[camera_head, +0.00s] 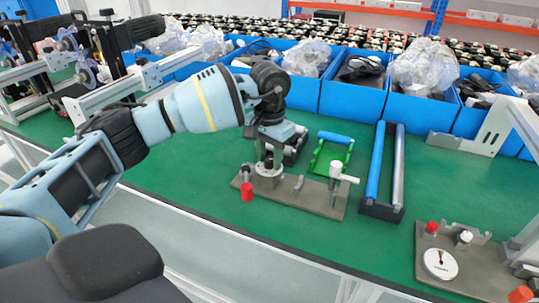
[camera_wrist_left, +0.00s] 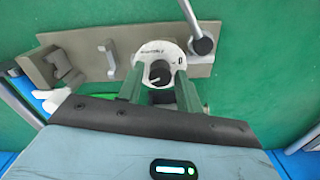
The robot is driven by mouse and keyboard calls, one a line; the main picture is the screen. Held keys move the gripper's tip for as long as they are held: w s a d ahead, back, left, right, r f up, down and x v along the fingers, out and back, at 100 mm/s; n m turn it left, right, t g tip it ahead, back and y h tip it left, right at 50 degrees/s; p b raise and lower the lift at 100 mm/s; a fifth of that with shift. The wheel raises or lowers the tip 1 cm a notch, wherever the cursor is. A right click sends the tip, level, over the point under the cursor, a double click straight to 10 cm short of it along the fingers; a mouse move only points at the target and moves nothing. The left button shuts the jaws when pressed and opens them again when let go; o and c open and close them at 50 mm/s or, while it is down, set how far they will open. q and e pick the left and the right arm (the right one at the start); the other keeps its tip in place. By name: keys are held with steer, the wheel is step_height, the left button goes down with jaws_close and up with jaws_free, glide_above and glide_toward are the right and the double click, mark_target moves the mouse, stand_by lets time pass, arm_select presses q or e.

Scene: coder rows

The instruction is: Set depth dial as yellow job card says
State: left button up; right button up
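The depth dial, a white round plate with a black knob (camera_wrist_left: 159,73), sits on a grey-brown base plate (camera_head: 311,199). In the left wrist view the white dial face (camera_wrist_left: 157,50) carries small marks that I cannot read. My left gripper (camera_wrist_left: 159,80) points down at the dial, its two green fingers on either side of the knob with gaps showing. In the head view my left gripper (camera_head: 268,160) is right above the white dial (camera_head: 268,171) and hides the knob. I cannot make out a yellow job card. My right gripper is not in view.
A red cylinder (camera_head: 247,192) stands at the plate's front left, and a white T-handle (camera_head: 338,178) at its right. A gauge fixture (camera_head: 440,263) is at right. Blue bins (camera_head: 347,98) line the back.

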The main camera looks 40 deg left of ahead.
mark_target(269, 159)
arm_select(q)
steer(key=shift+o, duration=0.8)
step_height(269, 159, up, 6)
steer(key=shift+r, duration=0.9)
